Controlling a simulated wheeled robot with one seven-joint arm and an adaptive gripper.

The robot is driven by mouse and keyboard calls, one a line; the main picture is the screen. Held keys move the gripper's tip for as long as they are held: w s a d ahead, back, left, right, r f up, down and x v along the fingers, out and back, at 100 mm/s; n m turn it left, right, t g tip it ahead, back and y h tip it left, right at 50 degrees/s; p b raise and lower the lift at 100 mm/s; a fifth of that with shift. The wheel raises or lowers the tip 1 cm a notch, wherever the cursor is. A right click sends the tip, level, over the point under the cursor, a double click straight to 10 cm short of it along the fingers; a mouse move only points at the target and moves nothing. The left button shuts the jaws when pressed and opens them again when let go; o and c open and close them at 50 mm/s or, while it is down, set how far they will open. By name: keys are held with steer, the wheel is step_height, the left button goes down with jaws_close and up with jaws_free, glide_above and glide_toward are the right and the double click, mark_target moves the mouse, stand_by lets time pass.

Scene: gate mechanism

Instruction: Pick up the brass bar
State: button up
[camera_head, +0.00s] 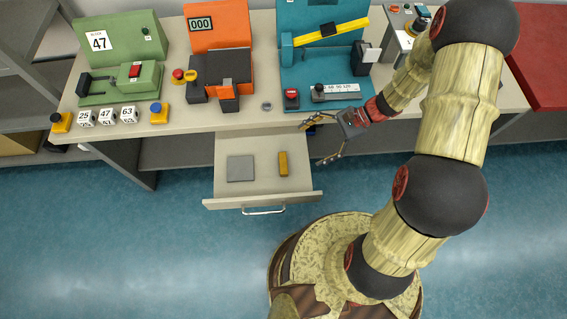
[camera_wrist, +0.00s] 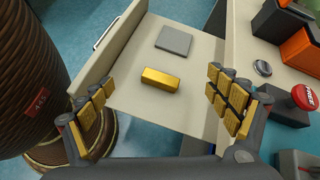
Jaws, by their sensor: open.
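The brass bar (camera_head: 283,163) lies in the open drawer (camera_head: 228,188), in its right part. In the wrist view the brass bar (camera_wrist: 160,78) shows near the middle, between and beyond my two fingers. My gripper (camera_head: 318,143) is open and empty, to the right of and above the bar, near the drawer's right side. In the wrist view my gripper (camera_wrist: 160,108) has its gold-padded fingers spread wide, apart from the bar. Nothing hides the bar in either view.
A grey square plate (camera_head: 240,168) lies left of the bar in the drawer. The table (camera_head: 210,122) edge is behind the drawer. On it stand a green machine (camera_head: 120,60), an orange machine (camera_head: 218,50) and a teal machine (camera_head: 320,50). A red button (camera_wrist: 305,97) is right of my gripper.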

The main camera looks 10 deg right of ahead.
mark_target(286, 162)
steer(key=f+m+y, duration=0.1)
steer(key=f, duration=0.2)
steer(key=f+m+t, duration=0.1)
steer(key=f+m, duration=0.1)
steer(key=f, duration=0.1)
steer(key=f+m+t+y, duration=0.1)
steer(key=f, duration=0.2)
steer(key=shift+s+a+f+m+y, duration=0.3)
steer(key=shift+s+a+f+m, duration=0.1)
steer(key=shift+a+f, duration=0.2)
steer(key=shift+a, duration=0.1)
steer(key=shift+w+r+b+x, duration=0.15)
steer(key=shift+b+x, duration=0.4)
steer(key=shift+x, duration=1.2)
steer(key=shift+w+r+b+x, duration=0.15)
steer(key=shift+b+x, duration=0.35)
steer(key=shift+x, duration=1.3)
steer(key=shift+a, duration=0.1)
steer(key=c, duration=1.5)
steer(key=shift+c, duration=0.2)
